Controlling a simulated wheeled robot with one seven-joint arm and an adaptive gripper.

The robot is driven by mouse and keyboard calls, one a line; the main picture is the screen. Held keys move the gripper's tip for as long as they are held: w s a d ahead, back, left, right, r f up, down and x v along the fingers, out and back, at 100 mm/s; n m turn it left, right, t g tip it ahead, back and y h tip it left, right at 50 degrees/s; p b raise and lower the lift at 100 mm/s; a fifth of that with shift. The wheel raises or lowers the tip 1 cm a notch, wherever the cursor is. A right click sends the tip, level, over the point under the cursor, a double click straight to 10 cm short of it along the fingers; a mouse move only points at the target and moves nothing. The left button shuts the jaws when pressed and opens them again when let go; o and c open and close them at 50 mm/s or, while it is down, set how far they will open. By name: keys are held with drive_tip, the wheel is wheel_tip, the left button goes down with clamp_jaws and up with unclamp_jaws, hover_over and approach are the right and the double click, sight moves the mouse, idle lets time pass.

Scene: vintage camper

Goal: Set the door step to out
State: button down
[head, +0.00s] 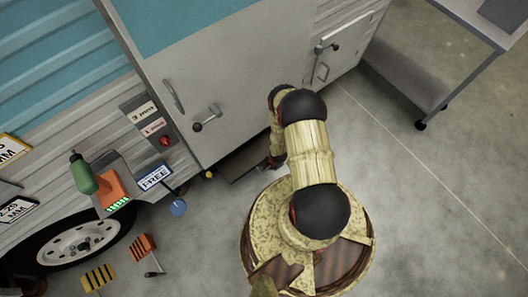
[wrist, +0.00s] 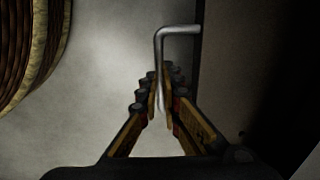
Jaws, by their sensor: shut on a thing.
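The door step (head: 244,160) is a dark flat panel low under the camper's grey door, with part of it showing out past the door's lower edge. In the wrist view a dark panel (wrist: 236,60) fills the right side, probably the step. A bent metal bar (wrist: 178,31) reaches from that panel's edge and turns down between my fingers. My gripper (wrist: 161,102) is shut on this bar. In the head view my gripper (head: 275,162) is low beside the step's right end, mostly hidden by my arm.
The grey door (head: 225,80) has a lever handle (head: 207,118). A control panel (head: 150,122) with a red knob is left of it. A wheeled table (head: 425,60) stands at right.

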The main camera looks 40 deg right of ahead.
drive_tip(key=s, duration=1.1)
drive_tip(key=shift+s+f, duration=0.15)
drive_tip(key=shift+s, duration=0.1)
drive_tip(key=shift+a, duration=0.1)
drive_tip(key=c, duration=2.2)
unclamp_jaws()
drive_tip(key=shift+s, duration=0.1)
drive_tip(key=shift+c, duration=0.2)
drive_tip(key=shift+o, duration=1.6)
drive_tip(key=shift+w+d, duration=0.2)
drive_tip(key=shift+w, duration=0.1)
